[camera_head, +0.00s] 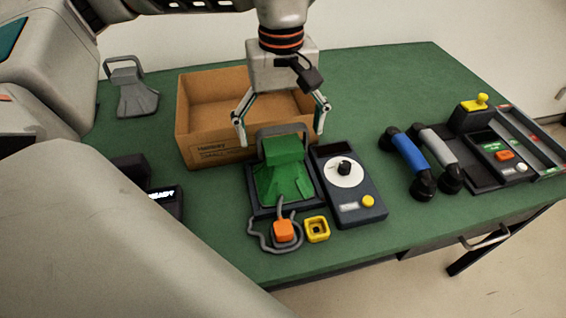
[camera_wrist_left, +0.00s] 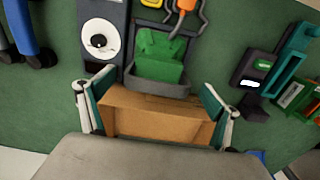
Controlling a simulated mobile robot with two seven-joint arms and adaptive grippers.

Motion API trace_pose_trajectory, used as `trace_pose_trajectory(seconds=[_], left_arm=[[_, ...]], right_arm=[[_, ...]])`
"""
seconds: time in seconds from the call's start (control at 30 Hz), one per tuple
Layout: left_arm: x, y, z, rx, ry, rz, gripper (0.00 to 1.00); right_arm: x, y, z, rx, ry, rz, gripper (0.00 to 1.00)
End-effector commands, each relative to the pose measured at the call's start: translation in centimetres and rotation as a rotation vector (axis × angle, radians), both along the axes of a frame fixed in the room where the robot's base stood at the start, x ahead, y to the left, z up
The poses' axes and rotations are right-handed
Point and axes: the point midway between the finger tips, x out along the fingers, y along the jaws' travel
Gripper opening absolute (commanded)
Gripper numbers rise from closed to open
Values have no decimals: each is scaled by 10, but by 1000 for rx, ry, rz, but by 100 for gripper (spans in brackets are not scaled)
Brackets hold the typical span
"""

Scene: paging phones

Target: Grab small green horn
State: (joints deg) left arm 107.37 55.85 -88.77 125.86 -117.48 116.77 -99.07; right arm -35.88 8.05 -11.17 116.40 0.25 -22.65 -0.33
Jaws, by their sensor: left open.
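The small green horn (camera_head: 283,170) stands on a dark base on the green table, with a grey handle arching over its top. My left gripper (camera_head: 281,138) is open, pointing down over the horn's back end, its fingers spread to either side of the handle. In the left wrist view the green horn (camera_wrist_left: 162,52) shows beyond the open left gripper (camera_wrist_left: 158,98), with nothing between the fingers but the box behind. My right gripper is not in view.
An open cardboard box (camera_head: 190,120) stands behind the horn. A dial unit (camera_head: 349,199) sits close on its right. An orange plug (camera_head: 283,231) with a grey cord and a yellow socket (camera_head: 317,230) lie in front. Blue (camera_head: 408,152) and grey handsets (camera_head: 438,148) lie further right. A grey horn (camera_head: 137,98) stands back left.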

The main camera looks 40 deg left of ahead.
Motion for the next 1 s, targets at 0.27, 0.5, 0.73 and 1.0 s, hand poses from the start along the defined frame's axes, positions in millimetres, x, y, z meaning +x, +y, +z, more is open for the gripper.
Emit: trace_pose_trajectory(seconds=[0.27,0.5,0.73,1.0], left_arm=[[3,1,-28,-1,5,1,90],[4,1,-57,-2,3,1,90],[4,1,-57,-2,-1,1,88],[5,0,-56,-3,-2,1,22]], right_arm=[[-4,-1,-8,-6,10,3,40],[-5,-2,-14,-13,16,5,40],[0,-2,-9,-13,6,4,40],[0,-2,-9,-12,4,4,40]])
